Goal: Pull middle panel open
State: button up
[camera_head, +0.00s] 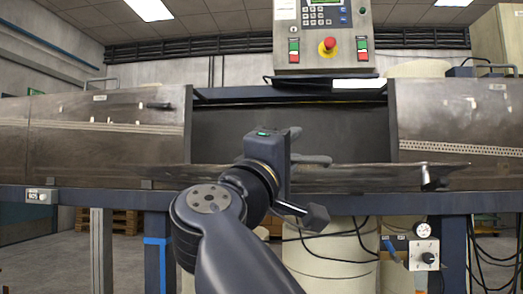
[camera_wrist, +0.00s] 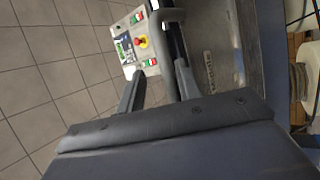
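The middle panel (camera_head: 370,178) is a metal sheet tilted outward and down, seen nearly edge-on in the head view. Behind it the middle opening (camera_head: 345,135) shows a dark interior. A small latch or handle (camera_head: 430,182) is at the panel's right end. My gripper (camera_head: 305,147) is in front of the opening, just above the panel's left part. Whether a finger touches the panel is unclear.
A control box (camera_head: 322,38) with a red stop button hangs above the opening. Closed metal panels flank it on the left (camera_head: 95,135) and right (camera_head: 460,125). A blue frame beam (camera_head: 110,198) runs below. A gauge and valve box (camera_head: 424,254) sits at lower right.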

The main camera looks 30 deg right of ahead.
jog(key=shift+s+a+f+b, duration=0.1)
jog(key=shift+a+f+b, duration=0.25)
jog(key=b+v, duration=0.2)
jog(key=v, duration=0.8)
jog(key=shift+r+b, duration=0.2)
jog(key=shift+b, duration=0.2)
jog(key=shift+s, duration=0.1)
